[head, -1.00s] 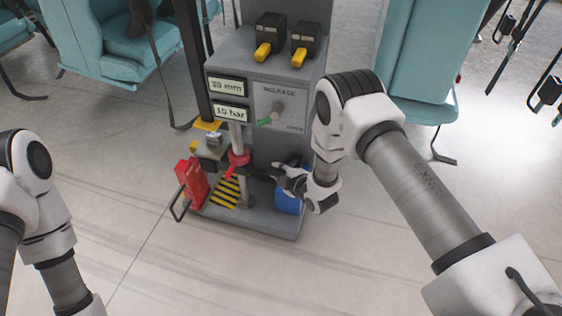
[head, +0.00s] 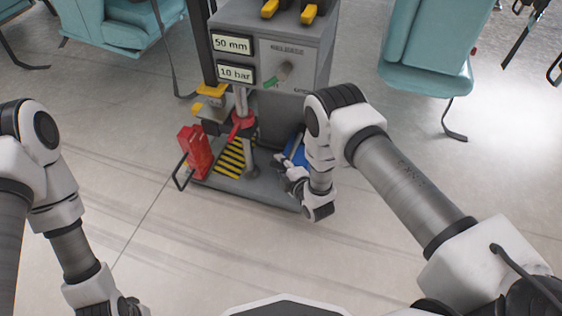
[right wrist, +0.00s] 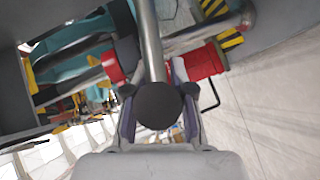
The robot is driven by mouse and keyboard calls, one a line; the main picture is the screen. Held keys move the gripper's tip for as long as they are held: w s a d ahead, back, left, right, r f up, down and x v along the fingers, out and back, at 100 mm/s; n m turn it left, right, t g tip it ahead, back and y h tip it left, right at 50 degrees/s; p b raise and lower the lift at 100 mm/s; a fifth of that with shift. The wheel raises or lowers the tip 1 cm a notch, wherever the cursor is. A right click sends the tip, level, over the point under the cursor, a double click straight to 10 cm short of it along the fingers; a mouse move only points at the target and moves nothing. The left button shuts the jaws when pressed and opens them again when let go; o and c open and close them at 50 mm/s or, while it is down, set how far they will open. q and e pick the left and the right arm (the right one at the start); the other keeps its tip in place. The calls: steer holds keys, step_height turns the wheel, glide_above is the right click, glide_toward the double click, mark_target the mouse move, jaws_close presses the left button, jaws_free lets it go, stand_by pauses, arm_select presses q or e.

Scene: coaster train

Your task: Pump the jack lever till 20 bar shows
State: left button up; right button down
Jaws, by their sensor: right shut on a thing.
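The grey jack stand (head: 298,45) is ahead of me in the head view. Its upper display (head: 231,44) reads 50 mm and its lower display (head: 236,72) reads 10 bar. My right gripper (head: 284,168) is low at the stand's right side, in front of a blue thing. In the right wrist view, my right gripper (right wrist: 160,125) is shut around the lever, a steel rod (right wrist: 150,40) with a dark round end (right wrist: 158,105) between the fingers. Most of the lever is hidden in the head view. My left arm is at lower left; its fingers are out of frame.
A red block (head: 195,150) and yellow-black stripes (head: 233,158) are on the base. The blue thing (head: 297,152) is behind my right gripper. Teal seats (head: 425,45) stand behind; the front floor is clear.

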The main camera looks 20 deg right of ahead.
steer(key=shift+s+f, duration=0.1)
steer(key=shift+f, duration=0.05)
steer(key=c, duration=1)
jaws_free()
steer(key=v, duration=1.2)
stand_by(0.3)
